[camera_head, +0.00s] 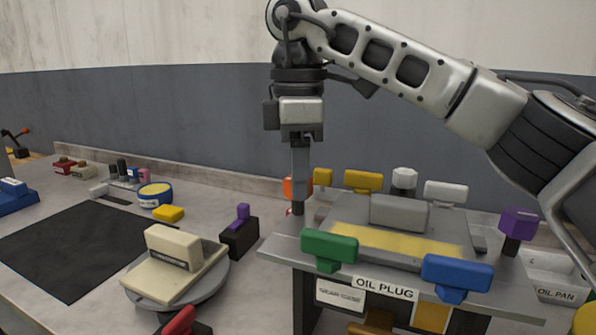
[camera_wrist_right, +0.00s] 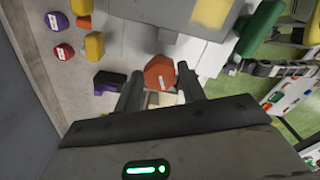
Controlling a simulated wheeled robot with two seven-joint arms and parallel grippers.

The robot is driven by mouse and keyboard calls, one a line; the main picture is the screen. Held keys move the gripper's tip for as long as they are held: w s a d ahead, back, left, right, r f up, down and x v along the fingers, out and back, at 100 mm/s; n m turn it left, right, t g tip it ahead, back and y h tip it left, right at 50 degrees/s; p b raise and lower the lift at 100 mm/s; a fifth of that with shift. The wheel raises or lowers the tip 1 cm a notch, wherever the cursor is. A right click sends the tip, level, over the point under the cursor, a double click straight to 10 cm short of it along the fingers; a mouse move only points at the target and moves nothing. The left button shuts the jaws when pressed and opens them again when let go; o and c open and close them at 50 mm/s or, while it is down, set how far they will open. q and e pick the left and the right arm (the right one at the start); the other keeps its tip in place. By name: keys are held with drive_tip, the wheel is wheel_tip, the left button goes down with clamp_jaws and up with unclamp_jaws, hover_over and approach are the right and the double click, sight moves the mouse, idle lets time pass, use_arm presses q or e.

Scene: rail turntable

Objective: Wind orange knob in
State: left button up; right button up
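The orange knob (camera_head: 288,188) stands at the far left of the raised grey fixture (camera_head: 275,250). In the head view it is partly hidden behind my right gripper (camera_head: 298,208), which points straight down there. In the right wrist view the orange knob (camera_wrist_right: 160,72) is a many-sided head with a small pale mark. It shows between the tips of the two dark fingers of my right gripper (camera_wrist_right: 160,82), which are spread apart. I cannot tell whether either finger touches it. My left gripper is not in view.
Yellow blocks (camera_head: 363,181), a white knob (camera_head: 404,179), a green handle (camera_head: 329,247), a blue handle (camera_head: 457,274) and a purple knob (camera_head: 519,225) crowd the fixture. A turntable with a cream block (camera_head: 175,250) stands left. The black mat (camera_head: 75,250) is bare.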

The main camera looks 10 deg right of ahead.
drive_tip(key=shift+o, duration=0.8)
use_arm(q)
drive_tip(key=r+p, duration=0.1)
drive_tip(key=p, duration=0.2)
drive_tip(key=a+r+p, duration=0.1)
drive_tip(key=p, duration=0.2)
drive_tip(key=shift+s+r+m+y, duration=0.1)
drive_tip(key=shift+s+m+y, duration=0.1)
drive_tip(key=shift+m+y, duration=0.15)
use_arm(e)
wheel_tip(320, 180, up, 16)
